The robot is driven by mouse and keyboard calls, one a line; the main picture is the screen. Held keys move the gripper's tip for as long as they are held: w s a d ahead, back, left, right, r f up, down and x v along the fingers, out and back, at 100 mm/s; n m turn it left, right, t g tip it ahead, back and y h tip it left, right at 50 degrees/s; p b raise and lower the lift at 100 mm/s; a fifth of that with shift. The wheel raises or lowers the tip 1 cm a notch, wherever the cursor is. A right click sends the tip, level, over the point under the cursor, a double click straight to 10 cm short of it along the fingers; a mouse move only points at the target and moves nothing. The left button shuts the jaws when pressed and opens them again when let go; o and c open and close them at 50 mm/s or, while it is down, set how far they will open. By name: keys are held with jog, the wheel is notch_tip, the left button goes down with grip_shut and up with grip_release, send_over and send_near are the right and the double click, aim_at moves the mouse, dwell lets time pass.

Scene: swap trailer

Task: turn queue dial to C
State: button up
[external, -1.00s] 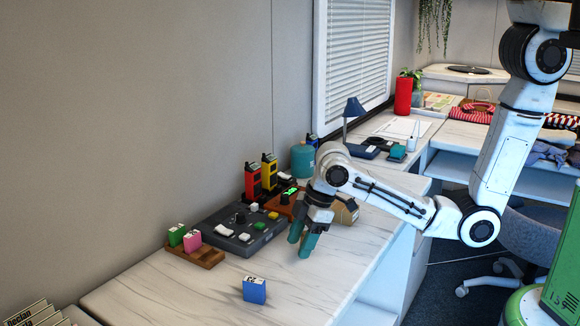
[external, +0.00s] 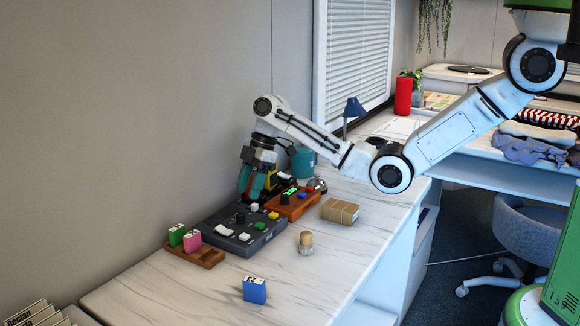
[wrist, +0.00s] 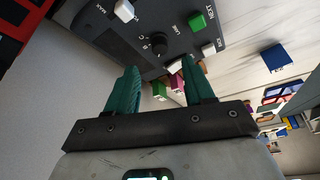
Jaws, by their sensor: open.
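The dark grey control panel (external: 262,238) lies on the marble-look counter. Its round black dial (external: 240,218) stands among white switches and coloured buttons. In the wrist view the dial (wrist: 158,42) sits ahead of my fingertips, roughly between them; small letters are printed beside it, and its setting is too small to read surely. My gripper (external: 254,192) hangs above the back edge of the panel, with its teal fingers pointing down. In the wrist view my gripper (wrist: 160,64) is open, with nothing between its fingers, apart from the dial.
An orange device (external: 292,206) with a green display adjoins the panel's right end. A cardboard box (external: 340,211) and a small wooden-topped object (external: 306,242) stand to the right. A wooden tray (external: 207,259) holds green and pink blocks. A blue block (external: 254,290) stands on the clear front counter.

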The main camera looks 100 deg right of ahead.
aim_at(241, 214)
jog(key=x, duration=0.7)
jog(key=shift+c, duration=0.2)
grip_shut()
